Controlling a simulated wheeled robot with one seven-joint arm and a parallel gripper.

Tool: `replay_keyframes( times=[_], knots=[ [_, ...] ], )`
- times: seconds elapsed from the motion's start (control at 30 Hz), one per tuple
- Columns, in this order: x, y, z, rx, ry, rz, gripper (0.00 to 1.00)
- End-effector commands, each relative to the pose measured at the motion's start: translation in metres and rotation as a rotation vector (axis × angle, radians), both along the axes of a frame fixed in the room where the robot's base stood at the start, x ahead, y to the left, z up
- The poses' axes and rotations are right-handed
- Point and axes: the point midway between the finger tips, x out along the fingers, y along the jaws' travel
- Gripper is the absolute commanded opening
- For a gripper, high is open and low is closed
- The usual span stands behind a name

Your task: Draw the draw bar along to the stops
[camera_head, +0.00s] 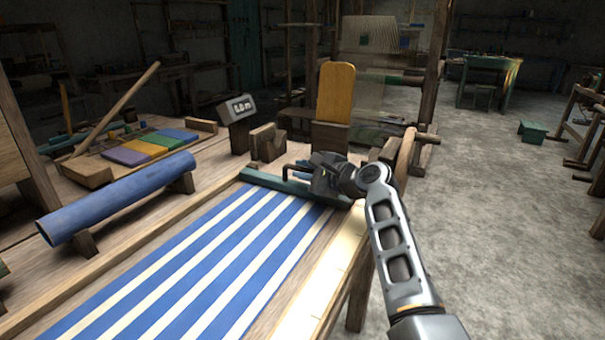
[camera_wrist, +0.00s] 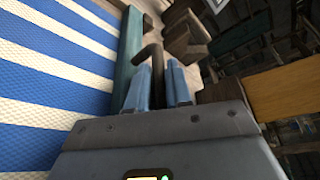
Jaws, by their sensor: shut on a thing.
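The draw bar (camera_head: 272,182) is a dark green bar across the far end of the blue-and-white striped cloth (camera_head: 215,265). In the wrist view the bar (camera_wrist: 128,52) stands along the cloth's edge, with a dark bent handle (camera_wrist: 152,56) beside it. My gripper (camera_head: 312,167) is at the right part of the bar, low over the loom. In the wrist view its blue fingers (camera_wrist: 158,88) are shut on the handle. A notched wooden block (camera_head: 267,142) stands just beyond the bar; I cannot tell if it is a stop.
A blue roller (camera_head: 120,198) lies to the left of the cloth. A grey sign (camera_head: 236,109) and an upright orange-yellow board (camera_head: 335,93) stand beyond the bar. Coloured pieces (camera_head: 147,147) lie on a tray at the back left.

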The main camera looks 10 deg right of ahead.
Motion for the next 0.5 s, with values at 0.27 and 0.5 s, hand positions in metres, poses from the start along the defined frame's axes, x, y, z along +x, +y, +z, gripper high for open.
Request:
replay_keyframes(
  times=[0.27, 0.5],
  knots=[
    [0.0025, -0.0053, 0.0023, -0.001, -0.006, -0.013, 0.30],
    [0.0017, -0.0047, 0.0009, -0.001, -0.003, -0.011, 0.40]
  ],
)
